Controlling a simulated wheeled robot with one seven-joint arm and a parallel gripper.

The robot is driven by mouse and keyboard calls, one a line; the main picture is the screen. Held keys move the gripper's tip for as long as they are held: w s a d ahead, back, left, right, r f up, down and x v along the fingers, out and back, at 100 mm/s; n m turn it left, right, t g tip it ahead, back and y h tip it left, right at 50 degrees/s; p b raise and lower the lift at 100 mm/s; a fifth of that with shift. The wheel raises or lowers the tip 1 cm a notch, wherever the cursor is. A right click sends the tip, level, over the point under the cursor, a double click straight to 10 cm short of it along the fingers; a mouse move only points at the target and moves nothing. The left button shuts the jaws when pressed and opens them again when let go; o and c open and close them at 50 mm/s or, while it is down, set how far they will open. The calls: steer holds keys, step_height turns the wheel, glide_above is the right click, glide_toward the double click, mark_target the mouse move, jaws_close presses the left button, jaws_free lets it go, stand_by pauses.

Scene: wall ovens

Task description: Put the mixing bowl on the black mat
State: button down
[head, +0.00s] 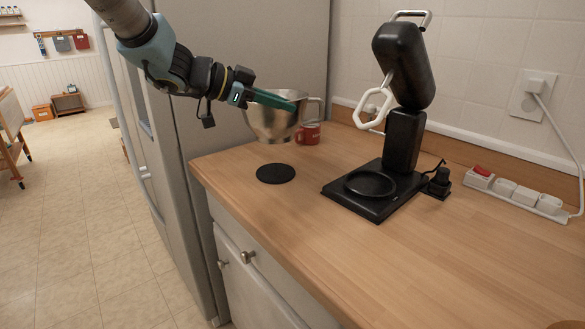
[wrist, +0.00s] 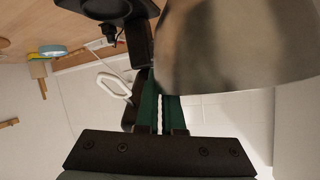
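The mixing bowl (head: 268,124) is a shiny metal bowl with a handle on its right side, at the back of the counter. My gripper (head: 270,99) reaches in from the upper left, its green fingers at the bowl's rim. In the wrist view, the fingers (wrist: 164,108) are close together, and the bowl's wall (wrist: 235,50) covers part of the right finger; the grip looks closed on the rim. I cannot tell whether the bowl's base touches the counter. The black mat (head: 275,173) is a flat round disc, bare, nearer the front edge and clear of the bowl.
A red mug (head: 308,134) stands just behind the bowl to the right. A black stand mixer (head: 404,140), head tilted up, stands right of the mat on its base. A power strip (head: 515,194) lies at the wall. The fridge (head: 250,60) borders the counter's left end.

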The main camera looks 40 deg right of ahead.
steer(key=shift+r+m+p, duration=0.3)
steer(key=shift+r+p, duration=0.05)
steer(key=shift+p, duration=0.5)
steer(key=shift+f, duration=0.3)
step_height(320, 180, down, 10)
steer(key=shift+f, duration=0.1)
steer(key=c, duration=1)
jaws_free()
steer(key=shift+a, duration=0.1)
steer(key=shift+c, duration=0.2)
steer(key=v, duration=1.2)
steer(key=shift+b, duration=0.45)
